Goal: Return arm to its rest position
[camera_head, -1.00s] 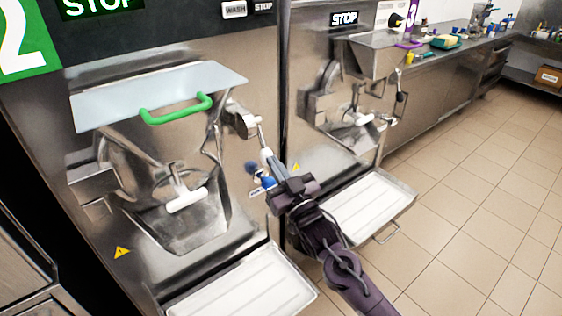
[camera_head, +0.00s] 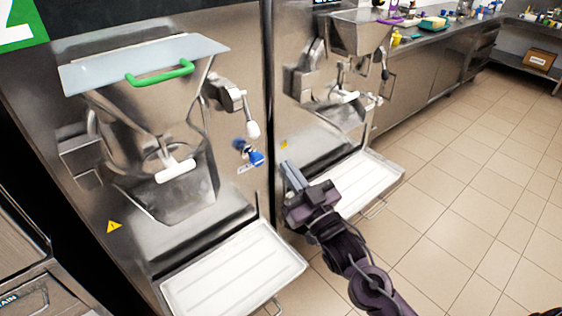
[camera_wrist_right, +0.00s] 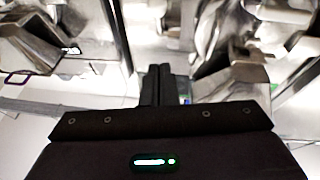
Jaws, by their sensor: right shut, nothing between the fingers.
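My right gripper (camera_head: 290,174) is shut and empty in the head view. Its fingers point up and left, in front of the seam between the two batch freezers and apart from both machines. The wrist view also shows the shut gripper (camera_wrist_right: 158,85), with the fingers together at the middle. The near freezer (camera_head: 235,215) stands at the left, with a steel hopper under a pale lid (camera_head: 150,62) with a green handle. A white-tipped lever (camera_head: 252,130) hangs at its right side, clear of my gripper. My left gripper is not in view.
A white tray (camera_head: 235,275) juts out below the near freezer, and another tray (camera_head: 365,190) juts out below the second freezer, close to my right arm. A blue tap (camera_head: 255,158) sticks out of the near freezer. The tiled floor (camera_head: 470,210) at the right is clear.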

